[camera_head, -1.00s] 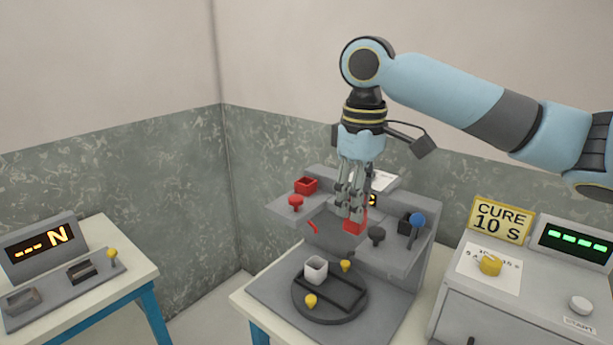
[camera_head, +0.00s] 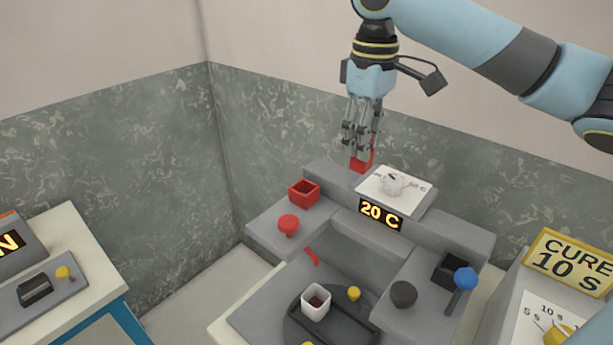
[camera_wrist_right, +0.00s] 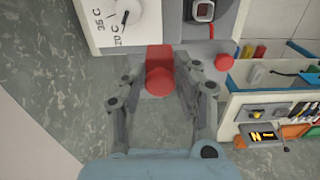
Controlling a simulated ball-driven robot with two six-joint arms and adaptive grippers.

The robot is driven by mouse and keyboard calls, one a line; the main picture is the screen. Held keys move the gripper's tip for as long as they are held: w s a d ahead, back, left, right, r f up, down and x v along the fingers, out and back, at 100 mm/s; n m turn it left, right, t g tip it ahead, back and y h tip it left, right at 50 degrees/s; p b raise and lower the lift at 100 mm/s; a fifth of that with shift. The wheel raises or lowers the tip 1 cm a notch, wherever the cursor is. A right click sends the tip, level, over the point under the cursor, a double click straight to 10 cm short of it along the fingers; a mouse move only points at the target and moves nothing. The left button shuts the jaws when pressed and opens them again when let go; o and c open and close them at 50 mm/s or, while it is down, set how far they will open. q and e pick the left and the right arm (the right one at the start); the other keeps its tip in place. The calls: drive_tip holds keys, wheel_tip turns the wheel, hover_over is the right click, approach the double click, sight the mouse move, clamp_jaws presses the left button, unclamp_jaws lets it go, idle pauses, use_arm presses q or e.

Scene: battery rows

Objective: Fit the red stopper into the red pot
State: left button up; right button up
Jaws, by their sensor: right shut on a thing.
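My right gripper (camera_head: 360,152) is shut on a red piece (camera_head: 361,163), which I take for the red stopper. It is held in the air at the back of the grey machine, left of the dial. The right wrist view shows the piece (camera_wrist_right: 158,68) between the fingers (camera_wrist_right: 158,95), with a squarish block and a rounded red end facing the camera. The red pot (camera_head: 304,192), a square open box, stands on the machine's left shelf, apart from the held piece and lower to its left. A red mushroom-shaped knob (camera_head: 289,224) stands in front of it. My left gripper is out of view.
A white dial panel (camera_head: 394,188) and a "20 C" display (camera_head: 381,214) are right of the held piece. A white pot (camera_head: 316,303) sits on the dark turntable (camera_head: 345,325). The right shelf has a black box (camera_head: 450,268), a black knob (camera_head: 404,294) and a blue-topped stick (camera_head: 464,279).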

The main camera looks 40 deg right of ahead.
drive_tip(key=w+a+f, duration=0.3)
drive_tip(key=w, duration=0.2)
drive_tip(key=p, duration=0.1)
hover_over(305, 183)
drive_tip(key=s+a, duration=0.2)
wheel_tip(305, 183, down, 3)
drive_tip(key=shift+w+d+f, duration=0.1)
drive_tip(key=shift+w+f, duration=0.2)
drive_tip(key=shift+f, duration=0.05)
wheel_tip(305, 183, down, 3)
drive_tip(key=shift+d+f+p, duration=0.1)
drive_tip(key=shift+f+p, duration=0.1)
drive_tip(key=shift+p, duration=0.4)
drive_tip(key=shift+f, duration=0.1)
drive_tip(key=shift+s+f, duration=0.25)
drive_tip(key=shift+f, duration=0.2)
drive_tip(key=o, duration=0.8)
drive_tip(key=shift+a+f, duration=0.2)
drive_tip(key=shift+c, duration=0.2)
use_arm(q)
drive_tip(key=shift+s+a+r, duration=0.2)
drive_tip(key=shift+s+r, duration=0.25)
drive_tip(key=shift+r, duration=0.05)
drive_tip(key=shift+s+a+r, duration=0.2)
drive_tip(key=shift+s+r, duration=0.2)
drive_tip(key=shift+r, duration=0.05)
use_arm(e)
drive_tip(key=shift+d+f, duration=0.1)
